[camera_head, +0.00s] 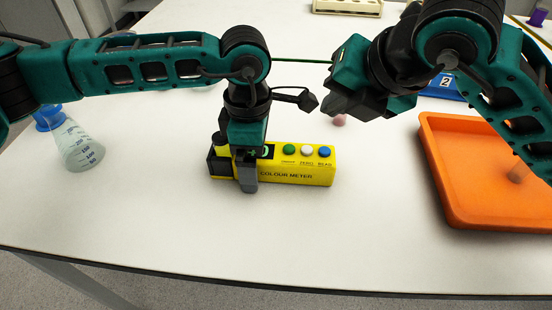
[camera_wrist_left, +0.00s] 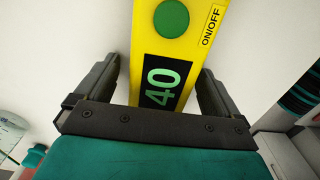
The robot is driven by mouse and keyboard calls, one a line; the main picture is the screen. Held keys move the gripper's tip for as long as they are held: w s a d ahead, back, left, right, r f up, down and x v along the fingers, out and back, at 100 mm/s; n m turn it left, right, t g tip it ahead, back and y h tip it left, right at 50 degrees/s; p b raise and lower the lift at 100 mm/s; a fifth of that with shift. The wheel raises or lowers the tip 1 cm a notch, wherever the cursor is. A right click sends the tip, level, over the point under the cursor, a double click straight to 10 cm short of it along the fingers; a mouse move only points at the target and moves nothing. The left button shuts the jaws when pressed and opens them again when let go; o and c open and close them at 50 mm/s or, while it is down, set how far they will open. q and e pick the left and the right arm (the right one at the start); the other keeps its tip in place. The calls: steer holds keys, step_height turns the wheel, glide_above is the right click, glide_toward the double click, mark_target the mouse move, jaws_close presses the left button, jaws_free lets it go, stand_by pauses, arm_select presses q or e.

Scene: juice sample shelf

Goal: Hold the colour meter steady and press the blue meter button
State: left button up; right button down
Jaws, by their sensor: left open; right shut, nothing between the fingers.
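The yellow colour meter (camera_head: 285,173) lies on the white table with green, white and blue buttons along its top. The blue button (camera_head: 325,151), marked READ, is at its right end and uncovered. My left gripper (camera_head: 243,165) is lowered over the meter's left part. My right gripper (camera_head: 332,105) is shut and empty, raised above and behind the meter's right end.
An orange tray (camera_head: 480,221) lies at the right. A flask (camera_head: 78,152) with pale liquid stands at the left. A cream rack (camera_head: 347,7) is at the back. The table in front is clear.

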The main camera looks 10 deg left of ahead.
arm_select(q)
step_height(320, 180, up, 12)
stand_by(0.6)
steer(key=shift+s+d, duration=0.1)
